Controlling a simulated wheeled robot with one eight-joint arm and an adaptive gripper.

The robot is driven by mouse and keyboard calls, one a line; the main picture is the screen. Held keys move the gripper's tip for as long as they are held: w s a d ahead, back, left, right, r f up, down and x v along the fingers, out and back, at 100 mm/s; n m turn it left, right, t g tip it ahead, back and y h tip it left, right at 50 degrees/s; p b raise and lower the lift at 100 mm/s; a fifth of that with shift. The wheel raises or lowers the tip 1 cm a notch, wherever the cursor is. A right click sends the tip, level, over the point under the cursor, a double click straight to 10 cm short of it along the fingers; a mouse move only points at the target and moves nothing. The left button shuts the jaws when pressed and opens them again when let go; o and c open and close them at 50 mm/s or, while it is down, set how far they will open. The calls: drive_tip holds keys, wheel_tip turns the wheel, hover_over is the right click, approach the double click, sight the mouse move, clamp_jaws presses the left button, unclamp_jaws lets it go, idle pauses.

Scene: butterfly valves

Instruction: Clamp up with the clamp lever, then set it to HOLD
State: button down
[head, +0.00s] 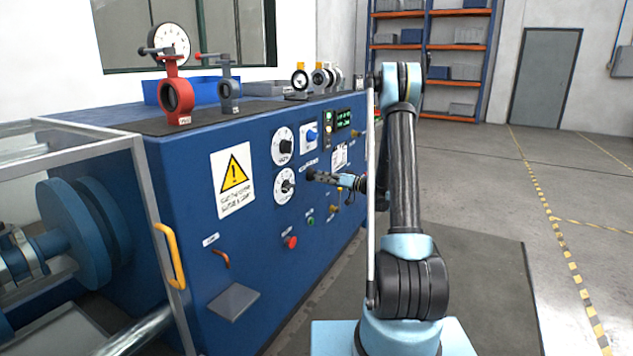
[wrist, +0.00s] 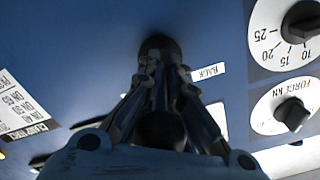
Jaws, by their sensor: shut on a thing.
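The clamp lever appears as a dark rod with a black end on the front of the blue machine; my gripper (head: 333,178) reaches it from the right in the head view. In the wrist view, the fingers of my gripper (wrist: 160,72) are closed around the lever's round black end (wrist: 160,45), against the blue panel. A small white label reading BACK (wrist: 207,72), upside down, is just right of the fingers. No HOLD mark is readable; my fingers cover part of the panel around the lever. The lever's exact angle is hard to tell.
Two white dials, the upper (head: 285,146) and the lower (head: 284,186), sit left of my gripper. The wrist view shows the FORCE kN dial (wrist: 290,114). A red button (head: 290,242) and a green button (head: 310,222) are below. A yellow handle (head: 170,255) is on the guard.

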drive_tip(key=shift+w, duration=0.1)
drive_tip(key=c, duration=1.7)
unclamp_jaws()
drive_tip(key=v, duration=1.2)
